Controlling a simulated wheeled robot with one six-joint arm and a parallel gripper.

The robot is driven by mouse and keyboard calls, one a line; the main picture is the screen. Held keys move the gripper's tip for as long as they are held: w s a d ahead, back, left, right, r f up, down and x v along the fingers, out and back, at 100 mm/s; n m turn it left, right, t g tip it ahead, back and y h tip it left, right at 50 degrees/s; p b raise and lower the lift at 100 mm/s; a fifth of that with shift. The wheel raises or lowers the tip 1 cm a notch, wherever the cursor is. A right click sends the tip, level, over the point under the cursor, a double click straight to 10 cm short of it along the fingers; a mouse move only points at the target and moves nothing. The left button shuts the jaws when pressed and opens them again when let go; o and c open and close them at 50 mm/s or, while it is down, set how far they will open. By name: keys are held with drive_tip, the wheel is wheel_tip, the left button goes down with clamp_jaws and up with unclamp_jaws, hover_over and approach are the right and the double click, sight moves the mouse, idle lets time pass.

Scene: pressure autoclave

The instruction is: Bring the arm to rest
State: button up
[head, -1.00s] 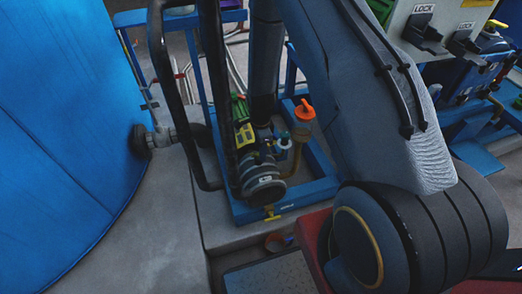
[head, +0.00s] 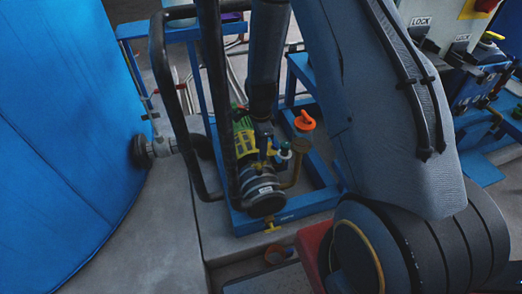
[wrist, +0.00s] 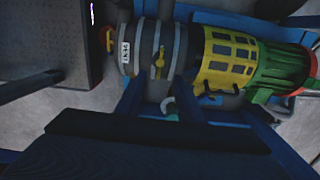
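My arm (head: 385,110) fills the right half of the head view, with its thick joint (head: 355,255) at the bottom. My gripper is not clearly seen in the head view. In the wrist view a dark block with two dark prongs (wrist: 158,98) lies low in the picture; I cannot tell whether these are my fingers or part of a frame. Nothing is clearly held. Behind them is a pump with a grey ribbed body (wrist: 150,48) and a yellow and green motor (wrist: 245,65). I cannot tell the clearance between them.
In the head view the pump (head: 262,195) stands in a blue frame (head: 300,205), with an orange-capped fitting (head: 305,121). Black pipes (head: 218,100) rise beside it. A large blue vessel (head: 65,150) fills the left. Panel switches marked LOCK (head: 421,21) are at upper right.

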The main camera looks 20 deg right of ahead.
idle(0.4)
drive_tip(key=s+r+n+p, duration=0.2)
drive_tip(key=s+r+n, duration=0.2)
drive_tip(key=r, duration=0.5)
drive_tip(key=s+r+n+p, duration=0.1)
drive_tip(key=s+r+n, duration=0.3)
drive_tip(key=r, duration=0.4)
drive_tip(key=s+r+n+p, duration=0.3)
drive_tip(key=s+r+n, duration=0.7)
drive_tip(key=s+r, duration=0.4)
drive_tip(key=shift+s+a, duration=0.45)
drive_tip(key=shift+s, duration=0.15)
